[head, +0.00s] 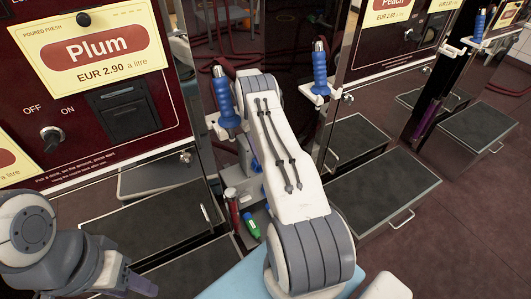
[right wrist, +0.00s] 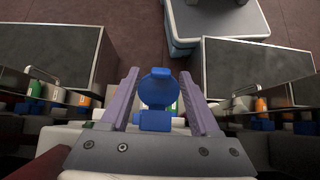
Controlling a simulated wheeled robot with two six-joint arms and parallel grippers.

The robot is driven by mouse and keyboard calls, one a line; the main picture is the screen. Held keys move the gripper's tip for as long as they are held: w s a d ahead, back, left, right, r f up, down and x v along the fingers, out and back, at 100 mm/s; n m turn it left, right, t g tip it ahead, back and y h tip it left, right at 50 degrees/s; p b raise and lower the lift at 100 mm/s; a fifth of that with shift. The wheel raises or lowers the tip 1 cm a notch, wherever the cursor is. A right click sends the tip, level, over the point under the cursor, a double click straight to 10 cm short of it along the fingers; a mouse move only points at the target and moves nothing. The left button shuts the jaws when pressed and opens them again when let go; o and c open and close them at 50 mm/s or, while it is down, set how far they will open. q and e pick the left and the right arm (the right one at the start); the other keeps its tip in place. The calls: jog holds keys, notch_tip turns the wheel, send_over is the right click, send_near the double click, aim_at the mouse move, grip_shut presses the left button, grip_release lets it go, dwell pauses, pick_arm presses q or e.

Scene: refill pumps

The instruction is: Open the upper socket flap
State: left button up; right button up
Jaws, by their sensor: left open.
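A blue fitting (right wrist: 154,120) with a rounded blue flap (right wrist: 155,88) above it shows in the right wrist view. I take it for the socket; the flap appears raised, but I cannot tell how far. My right gripper (right wrist: 158,74) is open, with its two lavender fingers on either side of the blue flap and visible gaps between. In the head view my right arm hides the right gripper and most of the socket. My left gripper (head: 133,284) is open and empty at the lower left, only partly in view.
The Plum panel (head: 30,110) with a key switch (head: 51,136) stands at the left. Blue-handled nozzles (head: 225,103) (head: 320,72) hang beside my right arm. Dark-topped boxes (head: 385,190) stand on the floor. A green tool (head: 250,226) and a red one (head: 234,216) lie below the pump.

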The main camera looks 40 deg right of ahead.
jog(key=shift+r, duration=0.1)
jog(key=shift+r, duration=0.4)
jog(key=r, duration=0.1)
jog(key=r+p, duration=0.1)
jog(key=s+r, duration=0.1)
jog(key=r, duration=0.1)
jog(key=shift+d+r, duration=0.1)
jog(key=shift+d, duration=0.2)
jog(key=s+d+r+p, duration=0.2)
jog(key=s+d+r, duration=0.2)
jog(key=s, duration=0.5)
jog(key=shift+s+d+r, duration=0.25)
jog(key=shift+d+r, duration=0.05)
jog(key=shift+r, duration=0.6)
